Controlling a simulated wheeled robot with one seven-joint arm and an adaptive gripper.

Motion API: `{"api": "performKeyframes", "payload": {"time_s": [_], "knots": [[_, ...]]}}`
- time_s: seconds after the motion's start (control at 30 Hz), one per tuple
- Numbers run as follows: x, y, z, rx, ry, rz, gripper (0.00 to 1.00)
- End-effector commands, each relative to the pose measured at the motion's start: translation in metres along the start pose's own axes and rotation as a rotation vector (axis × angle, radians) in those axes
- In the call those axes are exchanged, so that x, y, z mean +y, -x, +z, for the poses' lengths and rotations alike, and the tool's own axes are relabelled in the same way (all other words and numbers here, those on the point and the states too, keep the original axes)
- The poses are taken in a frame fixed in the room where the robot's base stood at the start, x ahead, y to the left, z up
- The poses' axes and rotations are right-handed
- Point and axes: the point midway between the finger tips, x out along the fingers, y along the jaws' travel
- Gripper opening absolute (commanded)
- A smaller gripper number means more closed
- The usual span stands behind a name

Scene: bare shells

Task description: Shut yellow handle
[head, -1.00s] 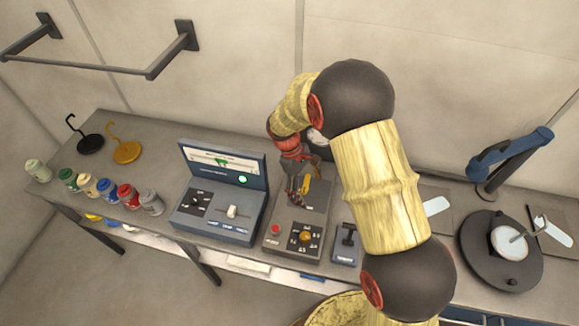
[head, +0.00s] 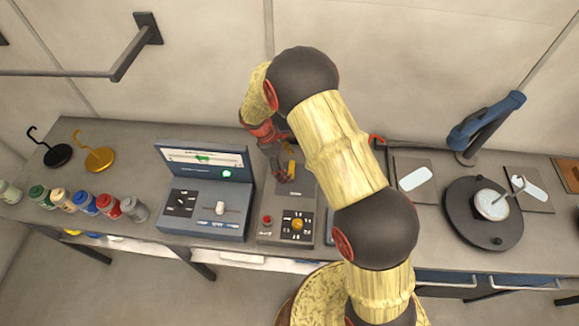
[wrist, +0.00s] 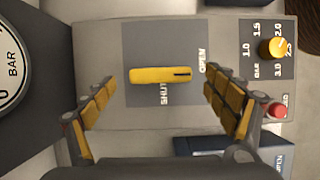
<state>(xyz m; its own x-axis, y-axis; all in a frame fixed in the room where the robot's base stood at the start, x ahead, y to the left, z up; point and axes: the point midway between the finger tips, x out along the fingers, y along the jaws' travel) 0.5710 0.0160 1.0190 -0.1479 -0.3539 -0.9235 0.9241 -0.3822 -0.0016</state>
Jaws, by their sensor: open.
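The yellow handle (wrist: 160,75) shows in the wrist view as a straight bar on a dark grey square plate (wrist: 135,50). It points along the picture's width, with its slotted end towards the word OPEN; the word SHUT is printed below it. My gripper (wrist: 155,105) is open, with one finger on each side of the handle in the picture and nothing between the pads; I cannot tell whether either finger touches it. In the head view my gripper (head: 283,172) is over the grey control panel (head: 270,232), and the handle (head: 291,170) is partly hidden behind it.
The panel has a yellow pressure knob (wrist: 275,47) and a red button (wrist: 277,110). A round gauge marked BAR (wrist: 12,70) is at the left of the wrist view. A blue-grey console (head: 205,190) stands left of the panel. A black turntable (head: 470,237) is on the right.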

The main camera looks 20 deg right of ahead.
Motion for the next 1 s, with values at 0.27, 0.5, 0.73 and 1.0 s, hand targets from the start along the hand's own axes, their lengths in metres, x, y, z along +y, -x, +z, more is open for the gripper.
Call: {"api": "performKeyframes", "payload": {"time_s": [0.27,0.5,0.73,1.0], "knots": [[0.000,-0.016,0.000,0.000,-0.001,0.001,0.86],[0.000,-0.016,0.000,0.001,-0.001,0.001,0.84],[0.000,-0.016,0.000,0.001,-0.001,0.001,0.71],[0.000,-0.016,0.000,0.001,-0.001,0.001,0.56]]}}
